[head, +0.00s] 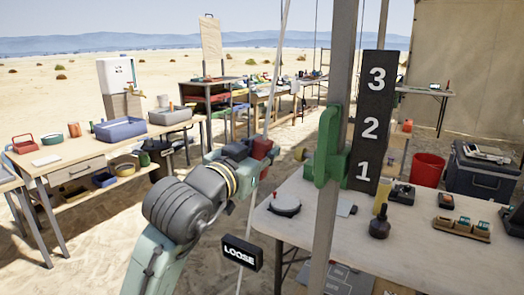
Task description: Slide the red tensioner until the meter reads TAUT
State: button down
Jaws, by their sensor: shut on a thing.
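A pale taut-looking line (280,60) runs slanting from the top of the picture down past my arm. The red tensioner (262,147) sits on this line, at the end of my arm. My gripper (252,160) is shut on the tensioner; the fingers are small and partly hidden by my wrist. The black meter (242,252) hangs low on the line, below my gripper, and reads LOOSE in white letters.
A grey post (335,130) with a green cleat (326,150) and a black board numbered 1 to 3 (372,115) stands right of my gripper. A table (300,228) with small items lies at right. Another workbench (70,165) stands left. Sand is open between them.

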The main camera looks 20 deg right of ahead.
aim_at(264, 137)
jog(key=r+p, duration=0.2)
jog(key=r, duration=0.1)
jog(key=shift+s+d, duration=0.2)
jog(key=c, duration=1.2)
grip_release()
jog(key=shift+f, duration=0.1)
jog(key=shift+c, duration=0.2)
jog(key=shift+a, duration=0.1)
jog(key=v, duration=1.2)
